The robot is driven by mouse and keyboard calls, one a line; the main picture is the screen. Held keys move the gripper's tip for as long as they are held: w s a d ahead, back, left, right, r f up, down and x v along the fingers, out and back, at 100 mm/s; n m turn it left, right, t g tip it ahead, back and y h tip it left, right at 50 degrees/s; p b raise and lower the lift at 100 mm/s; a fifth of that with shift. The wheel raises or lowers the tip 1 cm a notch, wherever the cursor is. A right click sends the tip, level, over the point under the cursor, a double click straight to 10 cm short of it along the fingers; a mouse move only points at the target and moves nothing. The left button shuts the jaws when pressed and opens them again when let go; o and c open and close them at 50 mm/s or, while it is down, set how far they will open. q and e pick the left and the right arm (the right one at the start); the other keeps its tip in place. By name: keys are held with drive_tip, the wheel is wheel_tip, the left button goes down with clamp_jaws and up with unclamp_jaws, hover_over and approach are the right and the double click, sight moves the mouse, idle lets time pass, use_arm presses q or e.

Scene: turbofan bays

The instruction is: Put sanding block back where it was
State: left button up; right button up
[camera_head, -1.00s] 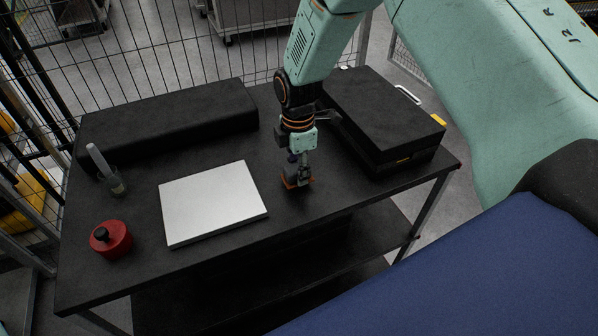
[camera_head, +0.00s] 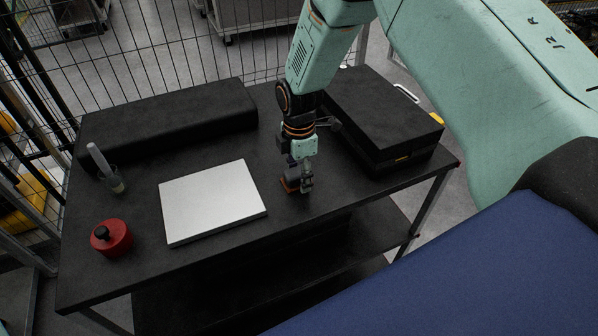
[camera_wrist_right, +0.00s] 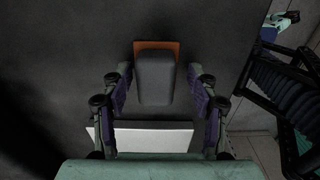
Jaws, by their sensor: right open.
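The sanding block, with a dark grey rounded body and an orange base, stands on the black table in the right wrist view (camera_wrist_right: 155,78). My right gripper (camera_head: 303,180) is low over the table. In the right wrist view my right gripper (camera_wrist_right: 160,86) is open, one finger on each side of the block with a gap on both sides. My left gripper is not in view.
A white flat slab (camera_head: 212,202) lies left of the block. A red round container (camera_head: 113,240) and a glass jar with a white stick (camera_head: 115,182) stand at the table's left. A long black block (camera_head: 170,120) lies behind, and a black case (camera_head: 385,115) at right.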

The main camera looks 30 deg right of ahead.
sight(298, 172)
drive_tip(key=shift+w, duration=0.1)
drive_tip(key=shift+w+r, duration=0.1)
drive_tip(key=shift+r, duration=0.1)
wheel_tip(298, 172, up, 12)
drive_tip(key=b, duration=0.1)
drive_tip(key=shift+s, duration=0.25)
drive_tip(key=shift+w+f, duration=0.15)
drive_tip(key=shift+w, duration=0.05)
drive_tip(key=shift+s, duration=0.15)
idle(0.4)
idle(0.3)
